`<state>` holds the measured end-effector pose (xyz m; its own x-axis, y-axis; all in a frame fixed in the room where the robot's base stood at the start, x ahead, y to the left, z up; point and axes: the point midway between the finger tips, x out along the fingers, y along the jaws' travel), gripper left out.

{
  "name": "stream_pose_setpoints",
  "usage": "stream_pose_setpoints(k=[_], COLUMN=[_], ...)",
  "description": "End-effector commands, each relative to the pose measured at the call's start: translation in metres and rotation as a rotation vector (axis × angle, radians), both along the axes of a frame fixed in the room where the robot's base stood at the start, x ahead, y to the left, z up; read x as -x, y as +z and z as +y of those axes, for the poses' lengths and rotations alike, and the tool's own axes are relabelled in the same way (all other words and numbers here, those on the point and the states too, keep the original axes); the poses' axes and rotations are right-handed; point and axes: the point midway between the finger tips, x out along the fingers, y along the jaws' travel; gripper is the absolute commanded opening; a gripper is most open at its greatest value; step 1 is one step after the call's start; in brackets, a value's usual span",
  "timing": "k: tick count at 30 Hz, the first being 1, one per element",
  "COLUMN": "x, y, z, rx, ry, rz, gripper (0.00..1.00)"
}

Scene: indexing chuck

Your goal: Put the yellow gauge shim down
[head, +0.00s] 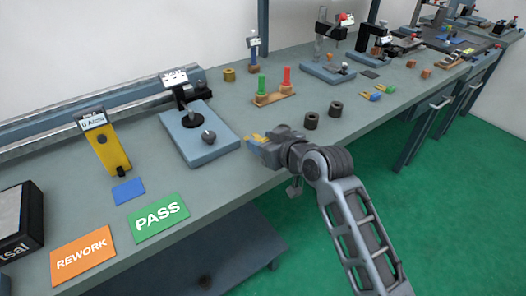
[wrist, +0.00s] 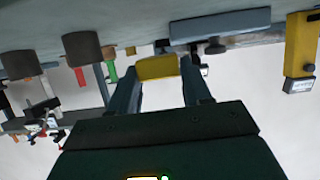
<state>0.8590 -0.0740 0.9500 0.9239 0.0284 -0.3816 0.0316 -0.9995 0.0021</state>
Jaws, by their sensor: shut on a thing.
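The yellow gauge shim (wrist: 157,67) is a small flat yellow piece held between the two fingertips of my gripper (wrist: 160,75) in the wrist view, which shows the scene upside down. In the head view a bit of the yellow shim (head: 258,137) shows at the tip of my gripper (head: 263,145). My gripper is over the bench's front edge, just right of the grey fixture plate (head: 188,146). Its jaws are shut on the shim. In the head view the jaws hide part of the shim, and I cannot tell whether it touches the bench.
A green PASS card (head: 159,218), an orange REWORK card (head: 82,255) and a blue piece (head: 129,190) lie left on the bench. A yellow stand (head: 108,150) is behind them. Two dark cylinders (head: 311,120) and a red-and-green peg block (head: 272,97) stand right of the plate.

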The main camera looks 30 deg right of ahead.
Motion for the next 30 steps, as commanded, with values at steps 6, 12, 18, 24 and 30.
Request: stream_pose_setpoints(k=[6,12,18,24,30], x=[0.000,-0.001,-0.001,-0.001,-0.001], y=[-0.022,-0.041,-0.042,-0.046,-0.045], z=[0.003,0.003,0.003,0.003,0.003], rx=[0.000,0.001,0.001,0.000,0.000], ry=[0.001,0.001,0.001,0.001,0.001], rz=[0.004,0.000,0.000,0.000,0.000], gripper=[0.13,0.13,0.13,0.49,0.68])
